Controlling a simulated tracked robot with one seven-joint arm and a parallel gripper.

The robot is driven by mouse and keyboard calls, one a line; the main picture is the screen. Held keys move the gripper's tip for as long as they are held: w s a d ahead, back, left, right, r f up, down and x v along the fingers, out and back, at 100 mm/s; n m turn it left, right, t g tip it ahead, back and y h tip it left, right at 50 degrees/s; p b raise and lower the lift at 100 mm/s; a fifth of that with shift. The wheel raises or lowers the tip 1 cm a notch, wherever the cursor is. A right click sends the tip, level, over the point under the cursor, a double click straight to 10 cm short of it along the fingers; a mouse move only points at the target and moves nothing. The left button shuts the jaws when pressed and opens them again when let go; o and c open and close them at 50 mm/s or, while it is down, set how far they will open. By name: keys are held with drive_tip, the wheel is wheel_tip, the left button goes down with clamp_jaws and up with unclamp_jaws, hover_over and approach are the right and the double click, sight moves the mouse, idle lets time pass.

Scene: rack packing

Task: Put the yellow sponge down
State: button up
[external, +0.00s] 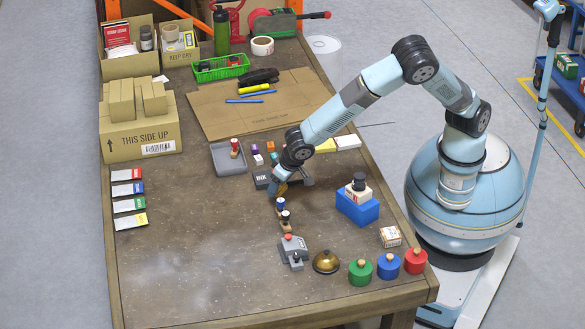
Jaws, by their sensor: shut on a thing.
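My gripper (279,184) points down over the middle of the table, just right of the dark INK box (262,181). It is shut on a small yellow-brown block, the yellow sponge (282,188), of which only a small part shows. The fingers and wrist hide the rest. I cannot tell whether the sponge touches the table or is held above it.
Hand stamps (285,219) stand just in front of my gripper. A grey tray (228,160) is to its left, a blue box (357,207) to its right. A bell (326,262) and coloured pots (388,267) line the front right. The front-left table is clear.

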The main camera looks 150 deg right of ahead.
drive_tip(key=shift+w+d+f, duration=0.3)
drive_tip(key=shift+w+f, duration=0.05)
drive_tip(key=shift+f, duration=1.7)
drive_tip(key=o, duration=1)
drive_tip(key=shift+a, duration=0.1)
drive_tip(key=shift+o, duration=0.2)
